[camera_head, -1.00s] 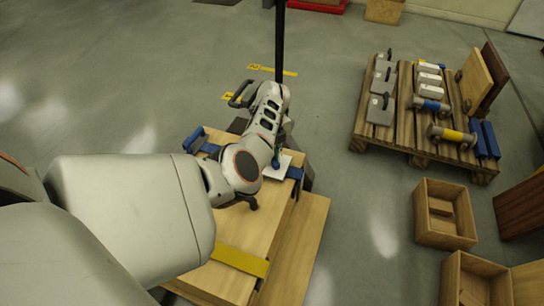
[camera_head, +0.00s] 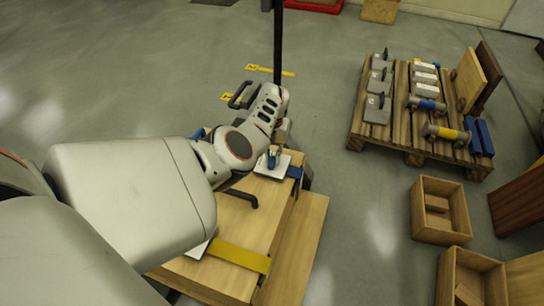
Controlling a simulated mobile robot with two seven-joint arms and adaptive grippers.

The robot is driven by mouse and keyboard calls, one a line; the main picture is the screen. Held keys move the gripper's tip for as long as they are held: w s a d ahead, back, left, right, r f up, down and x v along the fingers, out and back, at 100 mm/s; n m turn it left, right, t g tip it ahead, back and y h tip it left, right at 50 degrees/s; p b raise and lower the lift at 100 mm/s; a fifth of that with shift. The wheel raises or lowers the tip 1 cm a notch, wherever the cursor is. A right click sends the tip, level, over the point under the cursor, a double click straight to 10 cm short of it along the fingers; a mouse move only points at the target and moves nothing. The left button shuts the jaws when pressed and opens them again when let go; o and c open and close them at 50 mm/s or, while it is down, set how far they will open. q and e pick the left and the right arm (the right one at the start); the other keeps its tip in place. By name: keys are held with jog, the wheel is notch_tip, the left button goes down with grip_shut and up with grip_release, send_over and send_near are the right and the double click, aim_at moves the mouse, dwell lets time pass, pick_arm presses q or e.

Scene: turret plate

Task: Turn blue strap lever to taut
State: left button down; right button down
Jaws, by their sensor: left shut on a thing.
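The blue strap (camera_head: 295,172) crosses the far end of a wooden crate (camera_head: 265,215); my arm covers much of it. A white plate (camera_head: 264,173) lies on the crate at this strap. The blue strap lever (camera_head: 272,160) stands over the plate, partly hidden by my wrist. My left gripper (camera_head: 273,153) reaches down over the plate from my arm and is shut on the lever; its fingertips are mostly hidden. My right gripper is not in view.
A yellow strap (camera_head: 240,257) crosses the crate's near end, with a black handle (camera_head: 240,196) between the straps. A dark post (camera_head: 278,45) rises beyond. A pallet (camera_head: 398,128) with plates and rollers and an open wooden box (camera_head: 440,210) stand at right.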

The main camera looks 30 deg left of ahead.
pick_arm(q)
jog(key=shift+m, duration=0.5)
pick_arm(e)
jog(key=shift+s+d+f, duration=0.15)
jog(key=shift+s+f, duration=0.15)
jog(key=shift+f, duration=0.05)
pick_arm(q)
jog(key=shift+f, duration=0.1)
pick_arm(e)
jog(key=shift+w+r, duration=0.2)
pick_arm(q)
jog(key=c, duration=2)
grip_release()
jog(key=shift+o, duration=0.2)
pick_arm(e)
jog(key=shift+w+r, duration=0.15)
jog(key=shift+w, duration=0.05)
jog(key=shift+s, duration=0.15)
